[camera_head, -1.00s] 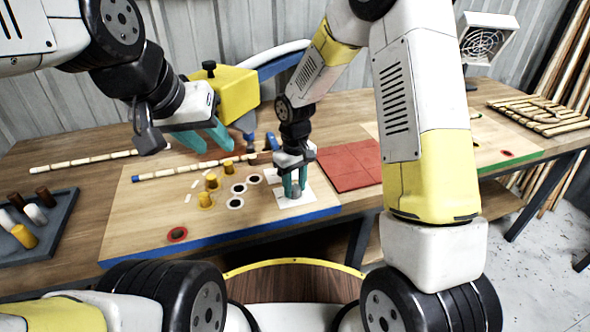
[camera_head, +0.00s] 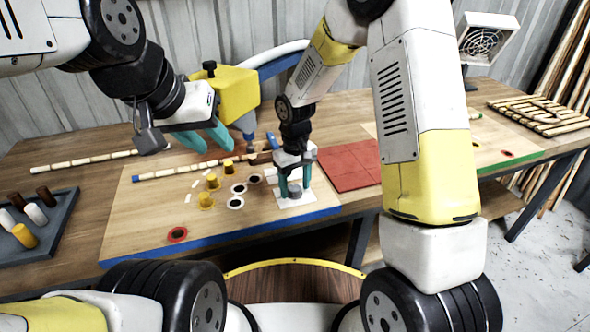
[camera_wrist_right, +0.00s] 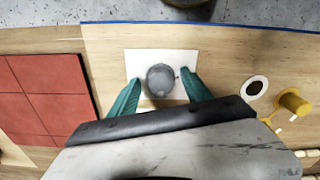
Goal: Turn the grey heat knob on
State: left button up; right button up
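The grey heat knob (camera_head: 295,191) stands on a white plate (camera_head: 284,202) near the front right of the blue-edged board. It also shows in the right wrist view as a round grey top (camera_wrist_right: 160,79) on the white plate (camera_wrist_right: 133,62). My right gripper (camera_head: 295,184) points down over it. Its two teal fingers stand on either side of the knob, with a visible gap between each finger and the knob. My left gripper (camera_head: 207,140) is open and empty above the back of the board, far from the knob.
Yellow pegs (camera_head: 206,200) and black-centred white discs (camera_head: 236,203) lie left of the knob. A red tiled mat (camera_head: 348,166) lies to its right. A jointed rattan pole (camera_head: 185,172) lies behind. A grey tray (camera_head: 62,226) with coloured pegs sits far left.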

aim_at(295, 188)
jog(key=shift+r, duration=3.9)
